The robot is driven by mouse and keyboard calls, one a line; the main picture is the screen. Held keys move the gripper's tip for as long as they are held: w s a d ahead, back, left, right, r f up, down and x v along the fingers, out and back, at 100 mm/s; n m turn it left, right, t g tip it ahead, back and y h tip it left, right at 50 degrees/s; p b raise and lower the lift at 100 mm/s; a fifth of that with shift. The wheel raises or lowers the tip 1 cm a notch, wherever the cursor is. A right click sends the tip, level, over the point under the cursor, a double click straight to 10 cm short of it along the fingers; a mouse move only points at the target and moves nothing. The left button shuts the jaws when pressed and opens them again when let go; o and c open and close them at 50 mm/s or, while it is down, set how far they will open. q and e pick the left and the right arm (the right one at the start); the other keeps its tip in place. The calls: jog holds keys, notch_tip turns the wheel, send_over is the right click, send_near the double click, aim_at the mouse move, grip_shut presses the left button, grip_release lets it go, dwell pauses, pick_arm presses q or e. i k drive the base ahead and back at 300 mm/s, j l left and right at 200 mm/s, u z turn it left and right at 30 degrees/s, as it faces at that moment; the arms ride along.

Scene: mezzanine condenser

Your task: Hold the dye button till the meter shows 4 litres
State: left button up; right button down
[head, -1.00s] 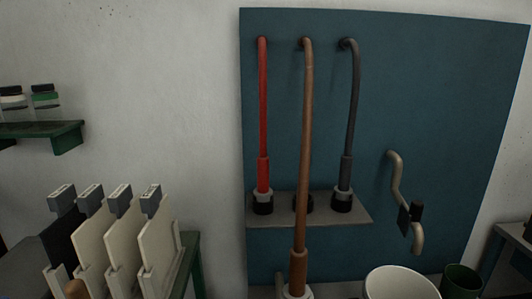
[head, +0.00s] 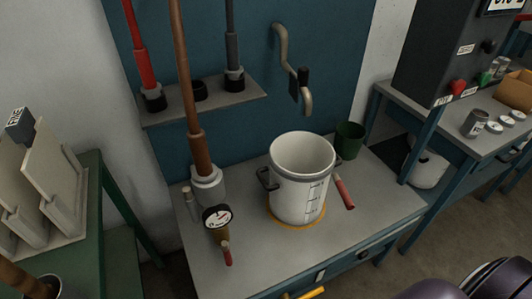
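A dark dispenser box (head: 437,45) stands on the right-hand bench, with a red button (head: 457,87) and a green button (head: 485,78) low on its face. A black knob (head: 488,46) sits above them. Their small labels are too small to read surely, so I cannot tell which is the dye button. A pale display (head: 502,5) is cut off at the top edge; its reading is unclear. A white pot (head: 298,180) with a graduated scale stands on the middle bench under a bent spout (head: 283,50). Neither gripper's fingers are in view.
A round dial gauge (head: 217,217) with a red-handled valve stands left of the pot. A green cup (head: 349,140) is behind it. Cans (head: 475,123) and white lids crowd the right bench. A dark purple part, probably my arm, fills the lower right corner.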

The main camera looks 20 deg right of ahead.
aim_at(457, 88)
jog(key=z, duration=1.9)
